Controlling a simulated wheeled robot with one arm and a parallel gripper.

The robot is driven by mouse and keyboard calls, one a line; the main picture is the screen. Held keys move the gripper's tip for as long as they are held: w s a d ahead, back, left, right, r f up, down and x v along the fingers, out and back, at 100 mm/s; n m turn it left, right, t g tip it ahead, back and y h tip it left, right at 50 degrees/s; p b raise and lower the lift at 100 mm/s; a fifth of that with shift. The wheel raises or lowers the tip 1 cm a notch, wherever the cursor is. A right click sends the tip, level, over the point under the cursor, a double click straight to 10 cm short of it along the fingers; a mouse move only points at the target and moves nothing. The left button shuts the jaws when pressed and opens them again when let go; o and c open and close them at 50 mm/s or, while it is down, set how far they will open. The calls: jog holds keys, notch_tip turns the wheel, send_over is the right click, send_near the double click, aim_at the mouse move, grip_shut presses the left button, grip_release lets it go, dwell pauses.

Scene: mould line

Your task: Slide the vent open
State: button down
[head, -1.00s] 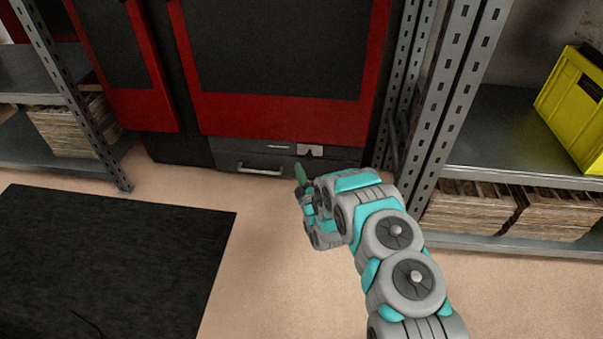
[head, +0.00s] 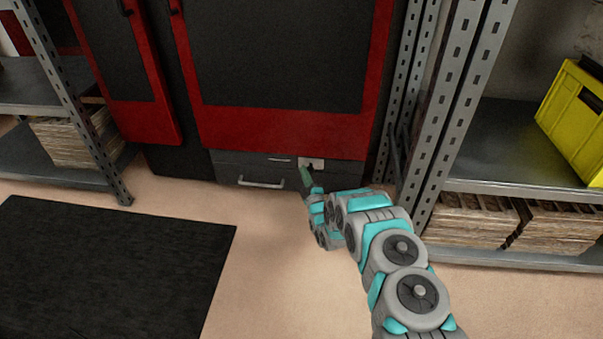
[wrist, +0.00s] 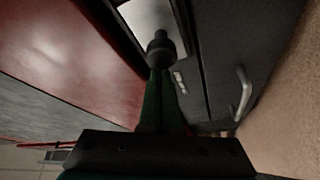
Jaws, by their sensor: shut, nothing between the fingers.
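The vent appears to be a small pale plate (head: 316,163) with a dark knob, set low in the dark panel under the red machine front. In the wrist view the plate (wrist: 148,18) fills the top middle, and the round dark knob (wrist: 160,46) stands out from it. My gripper (head: 305,174) points at the plate from below in the head view. Its green fingers (wrist: 158,75) are shut and empty, with the tips overlapping the knob's lower end in the wrist view. I cannot tell whether they touch it.
A drawer handle (head: 260,183) and a short silver strip (head: 280,160) are on the same dark panel. A metal shelf post (head: 440,130) stands close on the right, beside a shelf with a yellow crate (head: 572,120). A black mat (head: 110,260) lies on open floor at left.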

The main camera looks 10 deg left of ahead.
jog(key=d+b, duration=0.1)
jog(key=d, duration=0.8)
jog(key=shift+s+d+b, duration=0.15)
jog(key=shift+d+b, duration=0.2)
jog(key=shift+r, duration=0.1)
